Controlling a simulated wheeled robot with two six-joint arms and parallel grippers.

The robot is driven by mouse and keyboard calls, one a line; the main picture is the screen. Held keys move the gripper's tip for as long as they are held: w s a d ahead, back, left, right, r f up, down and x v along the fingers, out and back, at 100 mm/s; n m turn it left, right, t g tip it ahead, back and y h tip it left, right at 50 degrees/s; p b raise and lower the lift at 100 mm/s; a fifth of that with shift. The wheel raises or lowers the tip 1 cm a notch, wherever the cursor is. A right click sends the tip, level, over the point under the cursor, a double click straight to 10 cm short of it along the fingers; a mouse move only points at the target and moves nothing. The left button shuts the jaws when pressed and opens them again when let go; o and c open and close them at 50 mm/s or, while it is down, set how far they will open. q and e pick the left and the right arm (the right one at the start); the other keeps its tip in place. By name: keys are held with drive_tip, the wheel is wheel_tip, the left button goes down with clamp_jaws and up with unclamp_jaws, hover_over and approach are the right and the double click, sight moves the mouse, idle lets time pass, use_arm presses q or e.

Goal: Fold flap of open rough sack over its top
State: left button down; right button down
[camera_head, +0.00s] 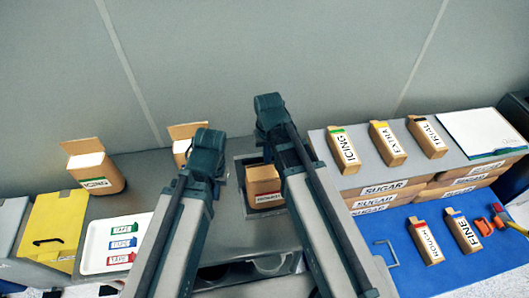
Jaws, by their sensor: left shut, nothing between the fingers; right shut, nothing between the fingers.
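A brown sack with a label reading ROUGH (428,243) lies on the blue mat at the right, with a red strip at its top end; I cannot tell whether its flap is open. Another brown sack (263,182) stands in a recess between my two arms; its label is too small to read surely, and my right arm partly covers it. My arms rise from the bottom edge, and their dark upper ends stand above the middle of the bench. I see no fingertips of either gripper; they seem hidden behind or below my arms.
An open ICING sack (96,170) stands at the left, near a white tray (92,264) and a yellow case (55,222). Another open sack (184,133) is partly behind my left arm. A FINE sack (462,231) lies beside the ROUGH one. Sugar boxes (384,189) border the mat.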

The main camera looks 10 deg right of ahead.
sight(267, 168)
drive_tip(key=shift+f+b, duration=1.65)
drive_tip(key=shift+f, duration=0.15)
drive_tip(key=shift+r, duration=0.1)
wheel_tip(267, 168, up, 9)
drive_tip(key=p, duration=0.9)
drive_tip(key=s+a+f+n+h+b, duration=0.1)
drive_tip(key=s+a+f+n+b, duration=0.2)
drive_tip(key=s+a+f+b, duration=0.3)
drive_tip(key=s+f+b, duration=0.4)
drive_tip(key=f+b, duration=0.3)
drive_tip(key=shift+s+n, duration=0.15)
drive_tip(key=shift+n, duration=0.25)
drive_tip(key=shift+d+f, duration=0.1)
drive_tip(key=shift+f, duration=0.1)
